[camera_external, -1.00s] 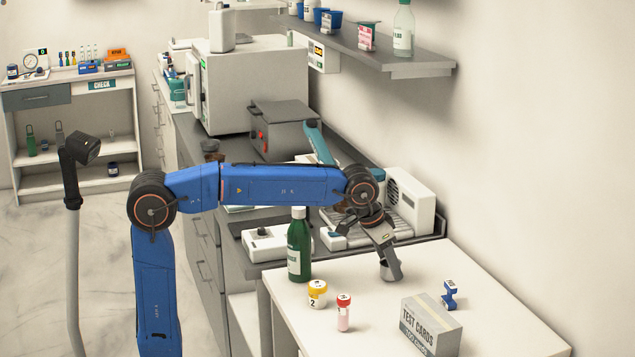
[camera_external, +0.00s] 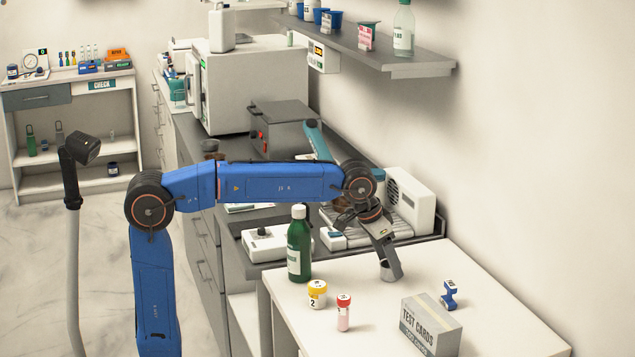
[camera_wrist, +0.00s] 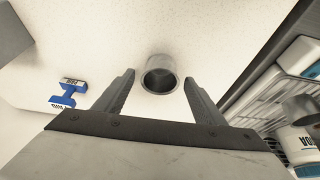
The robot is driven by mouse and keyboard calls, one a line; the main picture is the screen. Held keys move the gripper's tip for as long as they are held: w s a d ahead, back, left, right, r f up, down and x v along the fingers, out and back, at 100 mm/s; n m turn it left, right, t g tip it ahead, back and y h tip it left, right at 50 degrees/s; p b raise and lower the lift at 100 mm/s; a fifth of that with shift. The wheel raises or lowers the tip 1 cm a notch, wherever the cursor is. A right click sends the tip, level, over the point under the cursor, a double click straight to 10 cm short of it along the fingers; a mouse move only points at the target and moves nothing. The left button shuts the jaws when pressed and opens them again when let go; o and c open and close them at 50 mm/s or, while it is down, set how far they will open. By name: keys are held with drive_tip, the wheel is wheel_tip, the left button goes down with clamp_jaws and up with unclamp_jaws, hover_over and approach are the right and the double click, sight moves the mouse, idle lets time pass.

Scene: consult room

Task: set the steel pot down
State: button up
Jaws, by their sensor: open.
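The small steel pot (camera_external: 385,274) is at the far part of the white table, mostly hidden by my gripper (camera_external: 392,270) in the external view. In the wrist view the round pot (camera_wrist: 160,65) shows its dark open mouth and appears upright on the white surface. My gripper (camera_wrist: 159,84) is open, with one finger on each side of the pot. A gap shows between the pot and each finger, so neither seems to touch it.
A grey counter with a ridged tray and white device (camera_external: 410,200) lies behind.

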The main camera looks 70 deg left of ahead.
drive_tip(key=v, duration=1)
drive_tip(key=shift+r, duration=0.2)
drive_tip(key=shift+s, duration=0.2)
